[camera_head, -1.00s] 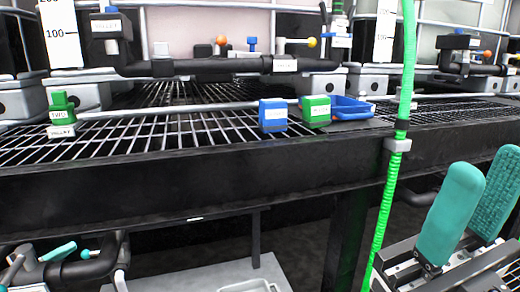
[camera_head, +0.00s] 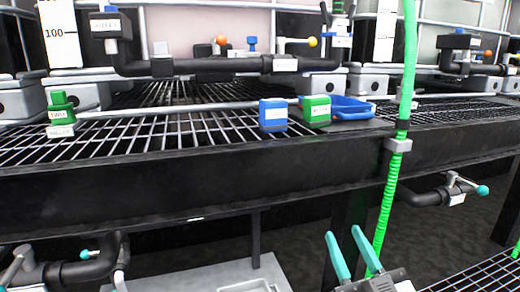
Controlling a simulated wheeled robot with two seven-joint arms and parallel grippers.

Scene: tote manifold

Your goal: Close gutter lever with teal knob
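Two levers with teal knobs show. One teal knob (camera_head: 482,190) is at right, on a grey lever (camera_head: 465,182) at the end of a black pipe below the rack. A smaller teal knob (camera_head: 85,254) is at lower left, by a black bent pipe (camera_head: 82,270). I cannot tell which is the gutter lever. My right gripper (camera_head: 345,232) is at the bottom, right of centre, teal fingers pointing up and apart, with nothing seen between them. It is left of and lower than the right knob, not touching it. My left gripper is not in view.
A green hose (camera_head: 388,195) hangs just beside my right gripper. The black rack beam (camera_head: 200,185) runs across the view above it. Blue (camera_head: 273,115) and green (camera_head: 317,110) blocks sit on the grating. A grey tray (camera_head: 225,275) lies low at centre.

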